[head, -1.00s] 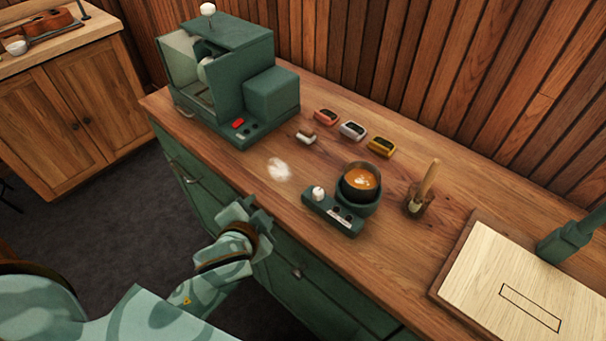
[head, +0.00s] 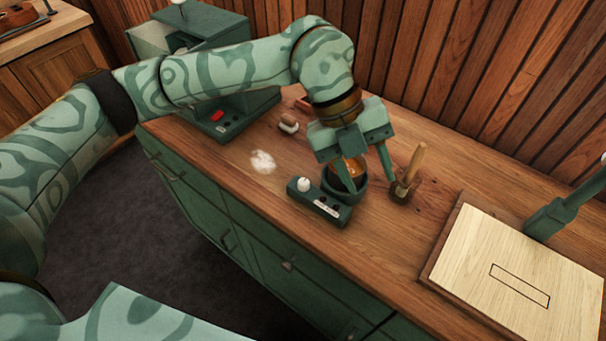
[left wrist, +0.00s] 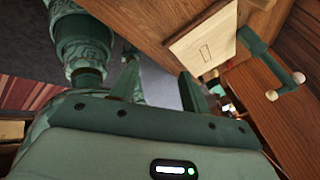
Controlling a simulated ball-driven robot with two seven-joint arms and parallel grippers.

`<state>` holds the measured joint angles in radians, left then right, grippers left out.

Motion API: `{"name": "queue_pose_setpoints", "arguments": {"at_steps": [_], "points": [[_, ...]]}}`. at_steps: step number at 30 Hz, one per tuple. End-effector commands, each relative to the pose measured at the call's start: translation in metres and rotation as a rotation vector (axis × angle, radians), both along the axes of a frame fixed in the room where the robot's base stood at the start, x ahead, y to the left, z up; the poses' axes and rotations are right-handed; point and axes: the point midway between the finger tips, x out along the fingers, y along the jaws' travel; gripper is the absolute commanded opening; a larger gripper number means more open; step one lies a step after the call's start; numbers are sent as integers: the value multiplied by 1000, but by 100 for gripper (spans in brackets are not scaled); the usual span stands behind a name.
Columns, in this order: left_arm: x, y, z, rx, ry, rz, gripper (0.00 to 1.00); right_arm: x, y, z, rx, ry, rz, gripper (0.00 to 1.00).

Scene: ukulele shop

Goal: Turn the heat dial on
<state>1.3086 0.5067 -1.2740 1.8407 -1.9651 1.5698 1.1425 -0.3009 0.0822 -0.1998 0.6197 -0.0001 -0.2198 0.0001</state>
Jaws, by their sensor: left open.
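The heat dial (head: 304,184) is a small white knob on the left end of a dark green warmer (head: 325,208) on the wooden counter. A dark pot (head: 353,187) with an orange-brown content sits on the warmer's round plate. My left gripper (head: 367,174) is open, its fingers pointing down over the pot, to the right of the dial. Its fingers partly hide the pot; whether they touch it I cannot tell. The open fingers (left wrist: 160,90) also show in the left wrist view, where the dial does not appear. My right gripper is not in view.
A brush in a holder (head: 406,185) stands close right of the gripper. A pale board (head: 490,260) with a drawn rectangle lies farther right, beside a green lever fixture (head: 555,213). A white patch (head: 262,162) lies left of the dial. My arm partly hides the green machine (head: 228,118).

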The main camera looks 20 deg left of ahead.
Motion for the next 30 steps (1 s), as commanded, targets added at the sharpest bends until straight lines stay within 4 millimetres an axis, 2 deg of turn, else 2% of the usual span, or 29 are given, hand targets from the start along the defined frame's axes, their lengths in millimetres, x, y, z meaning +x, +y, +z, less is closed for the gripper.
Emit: {"name": "queue_pose_setpoints", "arguments": {"at_steps": [1, 3, 6, 8, 11, 14, 24, 30], "points": [[20, 30, 3, 158, -17, 95, 46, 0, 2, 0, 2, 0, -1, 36], [38, 67, 10, 335, -25, 234, 46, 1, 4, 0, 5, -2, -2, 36], [52, 102, 22, 485, -35, 388, 46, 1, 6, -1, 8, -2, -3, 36], [56, 113, 26, 531, -36, 443, 46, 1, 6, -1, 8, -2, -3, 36], [58, 119, 23, 560, -33, 477, 46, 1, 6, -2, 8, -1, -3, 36], [57, 119, 9, 560, -32, 475, 46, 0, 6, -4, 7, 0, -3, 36], [56, 118, -76, 557, -30, 469, 46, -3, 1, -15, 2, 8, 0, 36], [56, 118, -115, 555, -31, 469, 46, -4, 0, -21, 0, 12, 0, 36]]}}
